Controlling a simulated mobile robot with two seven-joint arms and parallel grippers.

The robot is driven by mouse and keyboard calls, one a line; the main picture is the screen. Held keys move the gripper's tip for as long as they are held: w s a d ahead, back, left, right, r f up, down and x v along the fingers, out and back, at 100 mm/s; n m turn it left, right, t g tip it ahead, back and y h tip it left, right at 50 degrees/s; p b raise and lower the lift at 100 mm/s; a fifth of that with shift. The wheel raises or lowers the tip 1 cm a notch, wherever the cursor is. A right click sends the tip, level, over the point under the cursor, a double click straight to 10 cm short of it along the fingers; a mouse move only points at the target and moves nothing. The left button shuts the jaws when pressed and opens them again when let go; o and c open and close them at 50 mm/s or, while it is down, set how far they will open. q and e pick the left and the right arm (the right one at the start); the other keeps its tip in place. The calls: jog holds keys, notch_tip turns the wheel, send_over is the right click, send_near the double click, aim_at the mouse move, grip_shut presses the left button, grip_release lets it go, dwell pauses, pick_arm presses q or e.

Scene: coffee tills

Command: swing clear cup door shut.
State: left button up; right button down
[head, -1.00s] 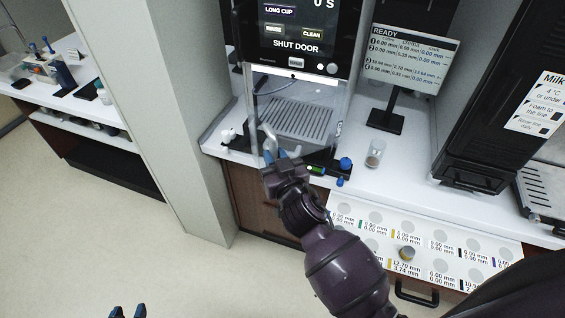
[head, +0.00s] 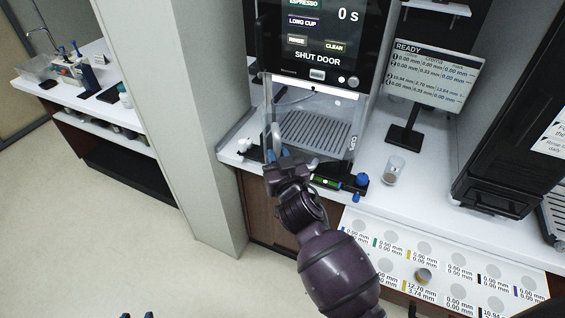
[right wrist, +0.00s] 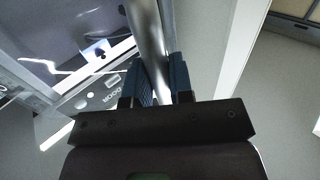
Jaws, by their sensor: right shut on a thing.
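The clear cup door (head: 322,108) is a see-through panel at the front of the coffee machine's cup bay, below the screen. Its metal handle (head: 275,138) is an upright bar at the left side. My right gripper (head: 279,157) is shut on this handle; in the right wrist view the bar (right wrist: 147,35) runs between the blue fingers (right wrist: 160,82). Whether a gap is left at the door's edge cannot be told.
The coffee machine's screen (head: 318,45) reads "SHUT DOOR". A small glass (head: 395,169) and a display on a stand (head: 432,72) are to the right on the white counter. A grey pillar (head: 180,110) stands close on the left. A blue-knobbed black tool (head: 345,184) lies at the counter's front.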

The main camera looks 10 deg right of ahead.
jog(key=shift+w+a+b, duration=0.25)
jog(key=shift+w+a, duration=0.1)
jog(key=shift+w, duration=0.55)
jog(key=shift+w+a+b, duration=0.25)
jog(key=shift+w+a, duration=0.05)
jog(key=shift+w, duration=0.6)
jog(key=c, duration=0.9)
grip_release()
jog(key=shift+s, duration=0.1)
jog(key=s, duration=0.3)
jog(key=s+d, duration=0.1)
jog(key=s, duration=0.6)
jog(key=shift+s+d, duration=0.15)
jog(key=shift+s, duration=0.15)
